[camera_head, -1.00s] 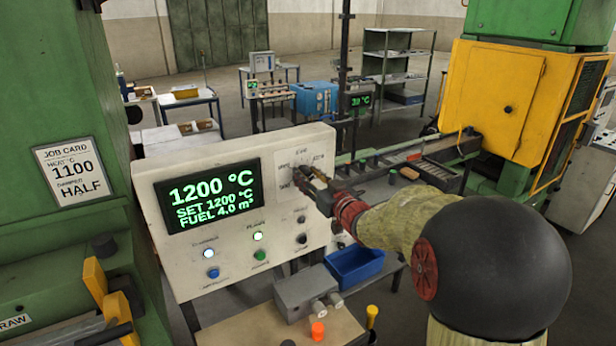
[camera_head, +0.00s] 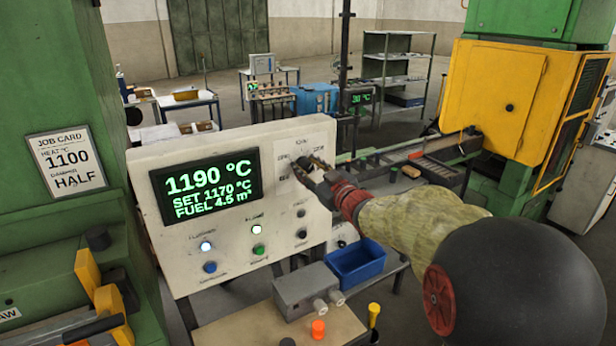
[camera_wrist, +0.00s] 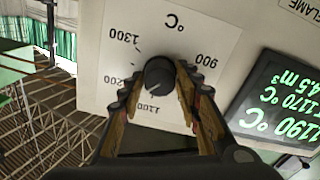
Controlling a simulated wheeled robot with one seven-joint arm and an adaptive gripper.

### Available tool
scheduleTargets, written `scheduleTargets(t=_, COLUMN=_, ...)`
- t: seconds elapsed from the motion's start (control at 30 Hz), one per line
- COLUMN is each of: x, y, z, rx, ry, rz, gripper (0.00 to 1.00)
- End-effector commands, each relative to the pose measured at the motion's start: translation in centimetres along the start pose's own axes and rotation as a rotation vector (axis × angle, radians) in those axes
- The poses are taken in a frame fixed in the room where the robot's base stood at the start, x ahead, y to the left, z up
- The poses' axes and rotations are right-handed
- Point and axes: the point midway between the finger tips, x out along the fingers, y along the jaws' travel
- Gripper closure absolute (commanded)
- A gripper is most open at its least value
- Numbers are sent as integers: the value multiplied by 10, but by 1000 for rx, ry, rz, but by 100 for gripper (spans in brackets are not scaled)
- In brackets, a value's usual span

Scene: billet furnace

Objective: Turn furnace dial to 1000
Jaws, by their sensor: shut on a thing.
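The furnace dial (camera_wrist: 159,74) is a dark round knob on a white scale plate (camera_wrist: 150,30). In the wrist view the scale is upside down, with 900, 1100, 1200 and 1300 readable; the 1000 mark is not visible. My gripper (camera_wrist: 159,88) has a finger on each side of the knob and is shut on it. In the head view my gripper (camera_head: 305,172) covers most of the dial at the panel's upper right. The green display (camera_head: 205,187) reads 1190 °C, SET 1170 °C and FUEL 4.5 m³.
Lit buttons and small knobs sit on the control panel (camera_head: 315,245) below the display. A blue bin (camera_head: 356,262) and a grey box (camera_head: 307,289) stand in front of it. A job card (camera_head: 66,160) at left reads HEAT °C 1100, HALF.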

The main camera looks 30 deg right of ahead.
Motion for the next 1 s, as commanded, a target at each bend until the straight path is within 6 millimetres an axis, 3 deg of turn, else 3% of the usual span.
scheduleTargets(t=1.0, x=0, y=-5, z=6, rx=-969, ry=1, rz=1, gripper=92)
